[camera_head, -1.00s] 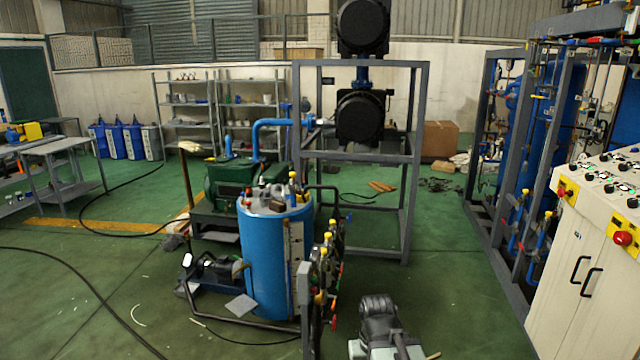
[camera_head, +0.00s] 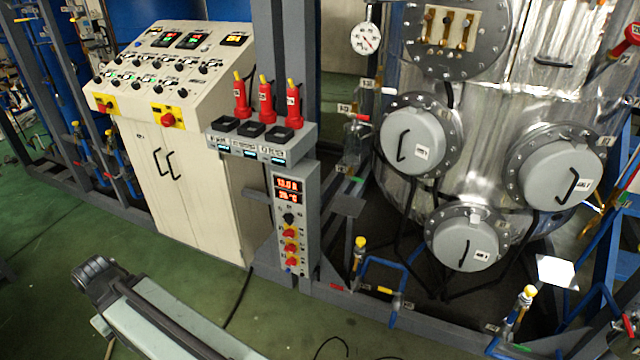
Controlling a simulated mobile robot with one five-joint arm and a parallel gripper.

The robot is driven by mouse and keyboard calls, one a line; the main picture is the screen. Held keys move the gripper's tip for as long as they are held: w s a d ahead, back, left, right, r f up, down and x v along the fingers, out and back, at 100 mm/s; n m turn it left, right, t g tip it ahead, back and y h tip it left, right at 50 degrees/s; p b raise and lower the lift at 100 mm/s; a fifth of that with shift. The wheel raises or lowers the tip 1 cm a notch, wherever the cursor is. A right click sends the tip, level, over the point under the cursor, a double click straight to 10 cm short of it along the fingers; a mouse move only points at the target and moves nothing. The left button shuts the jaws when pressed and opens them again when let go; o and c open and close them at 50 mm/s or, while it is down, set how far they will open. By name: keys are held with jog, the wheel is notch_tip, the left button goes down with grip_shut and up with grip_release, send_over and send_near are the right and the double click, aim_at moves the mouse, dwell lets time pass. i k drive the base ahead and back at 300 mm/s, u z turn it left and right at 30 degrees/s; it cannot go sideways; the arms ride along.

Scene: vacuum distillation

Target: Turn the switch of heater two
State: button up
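The labels are too small to read, so I cannot tell which switch is heater two's. Part of my arm (camera_head: 150,310) crosses the lower left, with a dark blocky end, well apart from the panel. No gripper fingers show.
A cream control cabinet (camera_head: 190,190) with knobs and two red buttons stands left of the panel. A silver tank (camera_head: 480,110) with round grey covers stands right. Low blue pipes with yellow valves (camera_head: 385,290) lie at its foot. Green floor is open in front.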

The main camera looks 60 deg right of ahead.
aim_at(291, 248)
jog(key=z, duration=2.7)
